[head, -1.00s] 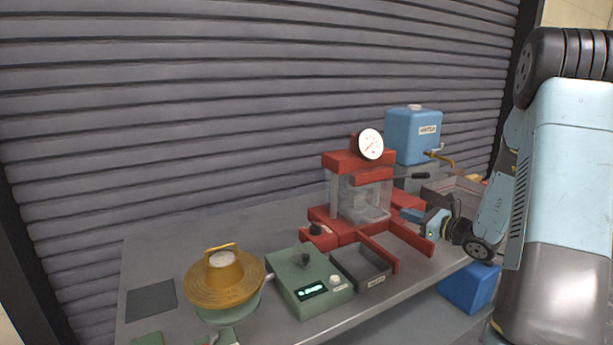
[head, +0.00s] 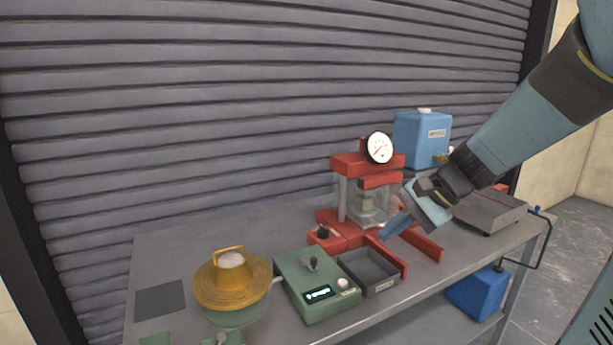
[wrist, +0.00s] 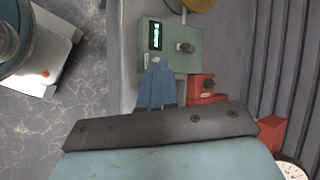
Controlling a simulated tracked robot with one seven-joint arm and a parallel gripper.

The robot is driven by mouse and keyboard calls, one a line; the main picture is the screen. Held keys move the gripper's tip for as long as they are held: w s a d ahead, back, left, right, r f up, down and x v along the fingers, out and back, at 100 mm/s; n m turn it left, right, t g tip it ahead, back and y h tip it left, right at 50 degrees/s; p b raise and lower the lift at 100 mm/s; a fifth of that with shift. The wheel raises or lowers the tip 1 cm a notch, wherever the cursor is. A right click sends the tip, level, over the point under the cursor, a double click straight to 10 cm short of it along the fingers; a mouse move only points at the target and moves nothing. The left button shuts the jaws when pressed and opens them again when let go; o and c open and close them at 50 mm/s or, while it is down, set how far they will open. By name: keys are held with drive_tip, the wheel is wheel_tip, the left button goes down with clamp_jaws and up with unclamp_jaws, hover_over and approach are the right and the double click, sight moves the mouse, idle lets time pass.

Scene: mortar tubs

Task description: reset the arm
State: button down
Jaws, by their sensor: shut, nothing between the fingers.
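My gripper (head: 388,235) is shut and empty. In the head view it points down and left, in front of the red press (head: 345,165) and above the right side of the bench. Its closed fingers (wrist: 157,80) also show in the wrist view, over the grey tray, with the green control box (wrist: 175,45) beyond their tips. My gripper and forearm hide part of the press's right side.
The green control box (head: 310,290), grey tray (head: 385,287) and brass-lidded bowl (head: 262,283) stand along the front of the bench (head: 190,255). A blue tank (head: 412,145) and a flat grey scale (head: 497,207) are at right. A blue can (head: 475,300) sits below.

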drive_tip(key=s+d+r+n+t+h, duration=0.1)
drive_tip(key=s+d+r+n+h, duration=0.2)
drive_tip(key=s, duration=0.3)
drive_tip(key=s+d+r+n+t+h, duration=0.2)
drive_tip(key=s+d+n+h, duration=0.1)
drive_tip(key=s+n+h, duration=0.2)
drive_tip(key=shift+s+d+r+n+t, duration=0.3)
drive_tip(key=shift+s+r, duration=0.1)
drive_tip(key=shift+s, duration=0.1)
